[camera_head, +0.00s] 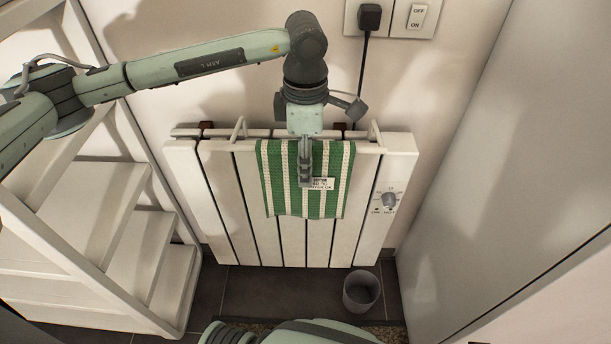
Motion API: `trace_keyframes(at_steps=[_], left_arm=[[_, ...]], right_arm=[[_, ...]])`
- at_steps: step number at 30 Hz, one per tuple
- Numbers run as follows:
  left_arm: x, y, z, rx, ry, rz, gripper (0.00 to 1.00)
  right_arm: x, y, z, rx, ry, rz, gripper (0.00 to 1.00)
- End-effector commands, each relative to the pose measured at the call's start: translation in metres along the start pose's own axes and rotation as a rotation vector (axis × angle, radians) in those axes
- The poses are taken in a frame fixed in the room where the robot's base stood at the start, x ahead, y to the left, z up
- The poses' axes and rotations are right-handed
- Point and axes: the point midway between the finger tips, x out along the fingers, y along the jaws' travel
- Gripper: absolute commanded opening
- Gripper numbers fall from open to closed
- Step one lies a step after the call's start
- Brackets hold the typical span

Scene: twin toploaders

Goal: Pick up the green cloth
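A green and white striped cloth (334,197) hangs over the rail of a white wall heater (215,210). A small white label with print shows on the cloth. My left arm reaches in from the left, and my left gripper (305,175) points down in front of the cloth's upper middle. Its fingers overlap the cloth in the picture, seen edge-on, so I cannot tell whether they are apart or closed on it. My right gripper is not in view.
White shelves (140,250) stand at the left. A grey bin (361,291) is on the dark floor below the heater. A plug with a black cord (363,75) hangs behind the heater. A pale tall panel (500,150) bounds the right.

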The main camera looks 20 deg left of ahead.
Motion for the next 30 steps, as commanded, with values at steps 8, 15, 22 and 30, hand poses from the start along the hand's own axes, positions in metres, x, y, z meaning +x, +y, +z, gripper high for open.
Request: trace_keyframes(at_steps=[8,15,22,30], left_arm=[[-0.001,0.000,0.000,0.000,-0.001,0.000,0.06],[-0.002,0.000,0.000,0.000,-0.001,0.001,0.06],[-0.020,0.001,0.001,0.000,-0.003,0.003,0.06],[-0.071,0.001,0.001,0.001,-0.004,0.005,0.06]], right_arm=[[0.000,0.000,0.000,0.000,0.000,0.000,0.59],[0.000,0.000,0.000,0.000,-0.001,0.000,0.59],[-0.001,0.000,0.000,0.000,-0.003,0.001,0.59],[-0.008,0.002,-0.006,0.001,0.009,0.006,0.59]])
